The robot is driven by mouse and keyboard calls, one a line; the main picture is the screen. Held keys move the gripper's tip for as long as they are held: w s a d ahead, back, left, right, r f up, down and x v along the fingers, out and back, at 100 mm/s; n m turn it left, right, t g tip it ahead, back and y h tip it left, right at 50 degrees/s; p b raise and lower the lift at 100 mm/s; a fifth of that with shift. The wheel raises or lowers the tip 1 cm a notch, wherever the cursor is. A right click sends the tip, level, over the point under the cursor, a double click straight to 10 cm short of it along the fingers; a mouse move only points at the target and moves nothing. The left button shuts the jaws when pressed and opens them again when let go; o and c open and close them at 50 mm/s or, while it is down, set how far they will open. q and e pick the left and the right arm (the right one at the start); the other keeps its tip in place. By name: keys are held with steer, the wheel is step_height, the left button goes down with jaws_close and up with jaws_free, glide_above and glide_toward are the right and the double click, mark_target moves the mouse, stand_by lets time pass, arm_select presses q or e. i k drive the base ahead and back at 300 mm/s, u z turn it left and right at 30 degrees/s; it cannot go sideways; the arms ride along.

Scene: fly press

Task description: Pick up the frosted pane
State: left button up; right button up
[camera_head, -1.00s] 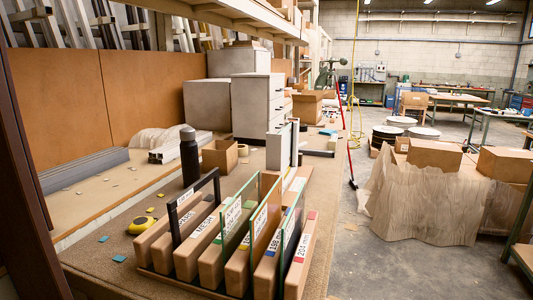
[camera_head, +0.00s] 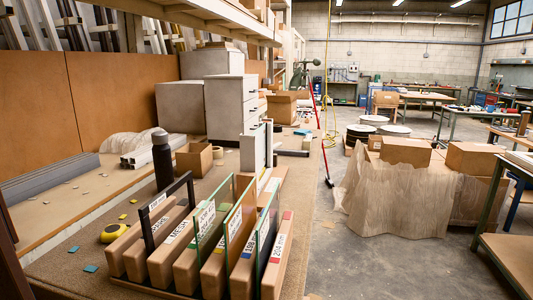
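A wooden rack of blocks (camera_head: 186,272) stands on the near end of the bench, with several upright panes in its slots. A black-framed pane (camera_head: 189,186) is at the left. To its right are a green-edged glass pane (camera_head: 230,192), a second green-edged pane (camera_head: 249,205) and a third glass pane (camera_head: 266,221). I cannot tell which pane is the frosted one. Neither of my grippers is in view.
A dark bottle (camera_head: 162,160), a yellow tape measure (camera_head: 114,233) and an open cardboard box (camera_head: 194,159) are on the bench behind and left of the rack. Grey cabinets (camera_head: 230,105) stand farther back. Open floor (camera_head: 345,265) lies to the right, with boxes on a draped pallet (camera_head: 385,195) beyond.

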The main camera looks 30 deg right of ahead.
mark_target(261, 132)
steer(key=z, duration=2.35)
steer(key=i, duration=2.9)
steer(key=u, duration=0.25)
steer(key=i, duration=2.8)
steer(key=u, duration=4.3)
